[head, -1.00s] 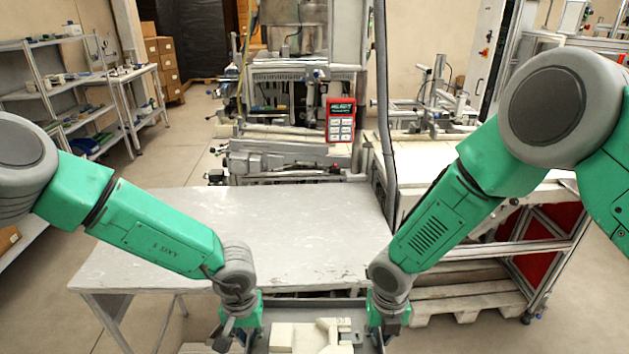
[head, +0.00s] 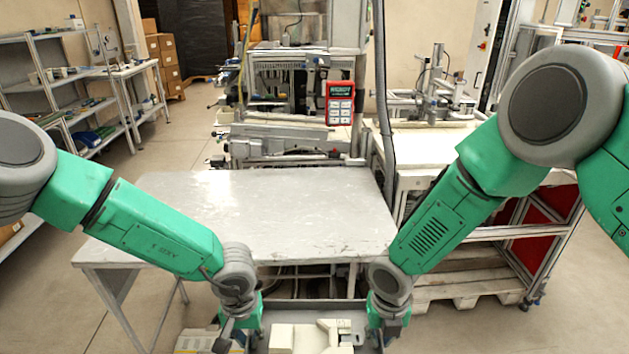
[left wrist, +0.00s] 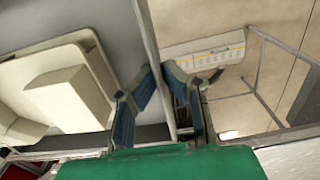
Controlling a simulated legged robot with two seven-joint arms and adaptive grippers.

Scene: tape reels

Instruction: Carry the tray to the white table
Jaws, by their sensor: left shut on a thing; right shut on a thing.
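The grey tray (head: 318,308) is at the bottom of the head view, in front of me, with a cream-coloured part (head: 300,338) in it. My left gripper (head: 240,335) is shut on the tray's left side and my right gripper (head: 388,325) on its right side. In the left wrist view, the left fingers (left wrist: 165,105) close around the tray's wall (left wrist: 148,35), and the cream part (left wrist: 65,95) lies inside. The tray's near part is cut off. The white table (head: 270,215), worn and bare on top, stands just beyond the tray.
A machine (head: 290,110) with a red-framed panel (head: 340,103) stands behind the table. A bench with red sides (head: 530,215) and a pallet (head: 470,290) are at right. Shelves (head: 60,90) stand at left. A pale box-like thing (head: 195,340) is low, left of the tray.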

